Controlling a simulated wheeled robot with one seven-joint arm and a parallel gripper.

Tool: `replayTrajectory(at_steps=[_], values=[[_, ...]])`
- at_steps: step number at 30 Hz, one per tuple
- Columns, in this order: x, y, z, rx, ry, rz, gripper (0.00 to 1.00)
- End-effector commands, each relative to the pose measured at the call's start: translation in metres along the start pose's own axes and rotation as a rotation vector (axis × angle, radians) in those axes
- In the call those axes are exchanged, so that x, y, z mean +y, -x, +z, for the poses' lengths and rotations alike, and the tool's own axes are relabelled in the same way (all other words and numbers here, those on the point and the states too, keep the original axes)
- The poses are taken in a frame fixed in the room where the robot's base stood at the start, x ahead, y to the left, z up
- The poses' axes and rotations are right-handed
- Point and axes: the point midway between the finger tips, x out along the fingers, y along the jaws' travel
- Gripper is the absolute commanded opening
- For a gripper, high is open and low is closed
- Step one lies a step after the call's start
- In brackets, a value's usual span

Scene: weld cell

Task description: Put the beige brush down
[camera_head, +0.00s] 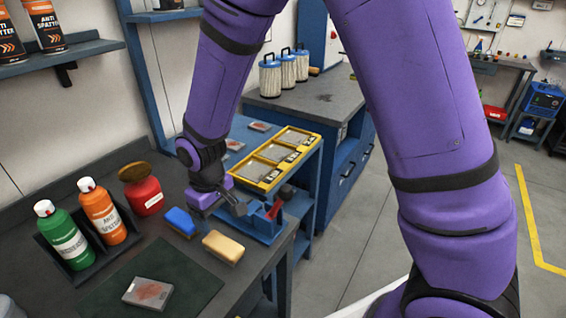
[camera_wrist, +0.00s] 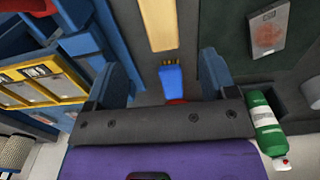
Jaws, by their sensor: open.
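The beige brush (camera_head: 223,247) lies on the dark bench near its right edge. A blue brush (camera_head: 181,222) lies just behind and left of it. In the wrist view, a beige block shape, which looks like the beige brush (camera_wrist: 161,25), is cut off by the top edge, beyond the open fingers of my gripper (camera_wrist: 165,75). A blue piece (camera_wrist: 172,80) shows between the fingers, apart from them. Nothing is visibly held.
Green (camera_head: 64,236) and orange (camera_head: 103,212) bottles stand in a dark holder on the left, beside a red container (camera_head: 143,192). A dark mat (camera_head: 190,293) bears a grey plate (camera_head: 148,293). A yellow tray (camera_head: 262,172) and a blue vise (camera_head: 262,227) are right of the bench.

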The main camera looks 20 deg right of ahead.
Motion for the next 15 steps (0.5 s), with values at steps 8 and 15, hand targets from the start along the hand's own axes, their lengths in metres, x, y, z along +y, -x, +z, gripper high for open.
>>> replayTrajectory(at_steps=[8, 15], values=[[0.017, 0.031, 0.007, 0.034, -0.039, 0.002, 0.78], [0.058, 0.109, 0.042, 0.119, -0.148, 0.013, 0.78]])
